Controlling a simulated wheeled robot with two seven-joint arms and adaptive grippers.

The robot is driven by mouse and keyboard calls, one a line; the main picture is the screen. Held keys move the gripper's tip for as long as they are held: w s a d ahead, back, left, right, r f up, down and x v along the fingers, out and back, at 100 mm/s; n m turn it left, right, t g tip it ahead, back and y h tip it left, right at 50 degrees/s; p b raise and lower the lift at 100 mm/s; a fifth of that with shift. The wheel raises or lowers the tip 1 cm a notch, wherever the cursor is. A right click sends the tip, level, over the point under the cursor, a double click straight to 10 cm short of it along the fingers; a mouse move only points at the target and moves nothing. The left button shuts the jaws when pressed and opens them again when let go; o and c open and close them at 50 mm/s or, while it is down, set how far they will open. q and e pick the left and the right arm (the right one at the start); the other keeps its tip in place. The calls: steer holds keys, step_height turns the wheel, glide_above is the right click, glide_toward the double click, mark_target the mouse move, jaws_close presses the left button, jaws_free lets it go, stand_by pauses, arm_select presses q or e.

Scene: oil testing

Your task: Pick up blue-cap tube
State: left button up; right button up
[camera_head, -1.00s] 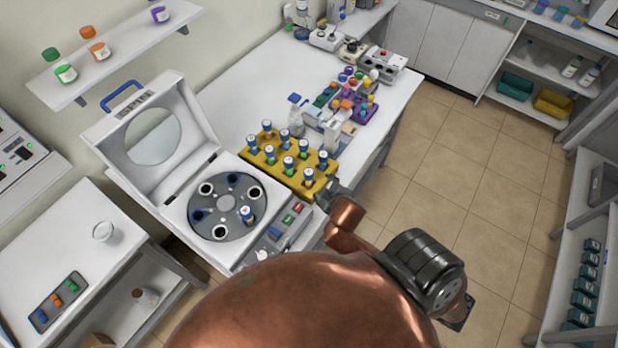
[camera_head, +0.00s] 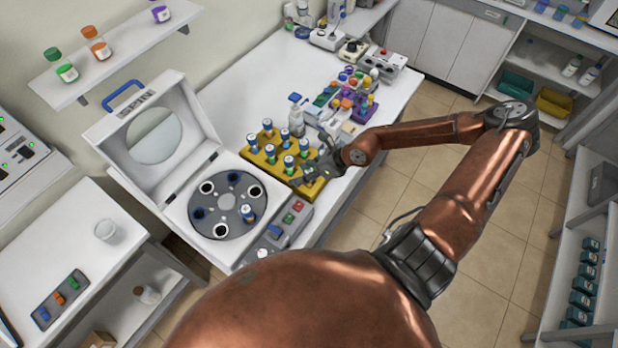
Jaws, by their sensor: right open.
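Several blue-cap tubes (camera_head: 284,137) stand upright in a yellow rack (camera_head: 258,160) on the white bench. My right gripper (camera_head: 316,170) is open at the right end of the yellow rack, close to the tubes there. It hides part of the rack's right side and some tubes. Whether it touches a tube cannot be told. My left gripper is not in view.
The centrifuge lid (camera_head: 150,135) stands raised at the rack's left. A white bottle (camera_head: 296,115) and colored racks (camera_head: 350,95) stand behind the rack. The bench's back left is clear.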

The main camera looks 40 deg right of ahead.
mark_target(310, 171)
steer(key=s+d+f+n+g+h, duration=0.1)
steer(key=s+d+h, duration=0.1)
steer(key=d, duration=0.5)
steer(key=x, duration=0.3)
steer(key=w+p+x, duration=0.1)
steer(key=x, duration=0.3)
steer(key=shift+p, duration=0.3)
steer(key=shift+w+f, duration=0.1)
steer(key=shift+f, duration=0.2)
steer(key=c, duration=1.3)
